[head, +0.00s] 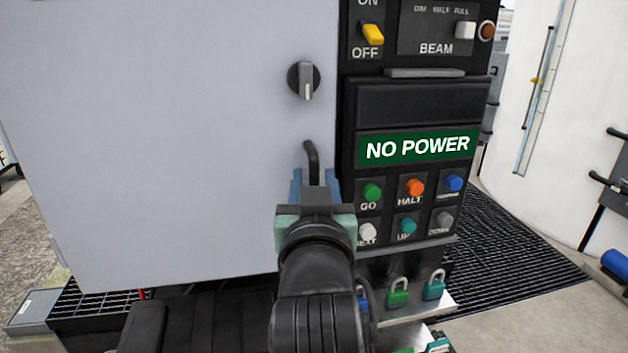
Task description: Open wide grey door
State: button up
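The wide grey door (165,130) fills the left half of the head view and looks closed. A dark rotary knob (303,80) with a grey pointer, pointing down, sits near its right edge. Below the knob is a dark bent handle (312,160) on the door. My gripper (316,185) is in front of the door's lower right, at the handle's lower end. Its blue fingers stand apart on either side of the handle. The handle's lower part is hidden by my gripper, so I cannot tell whether the fingers touch it.
Right of the door is a black control panel with a green "NO POWER" display (417,148), coloured buttons and a yellow switch (373,34). Padlocks (397,292) hang on a metal shelf below. Dark floor grating (510,245) and a white tank (570,110) lie further right.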

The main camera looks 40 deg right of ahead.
grip_shut()
dwell(1.2)
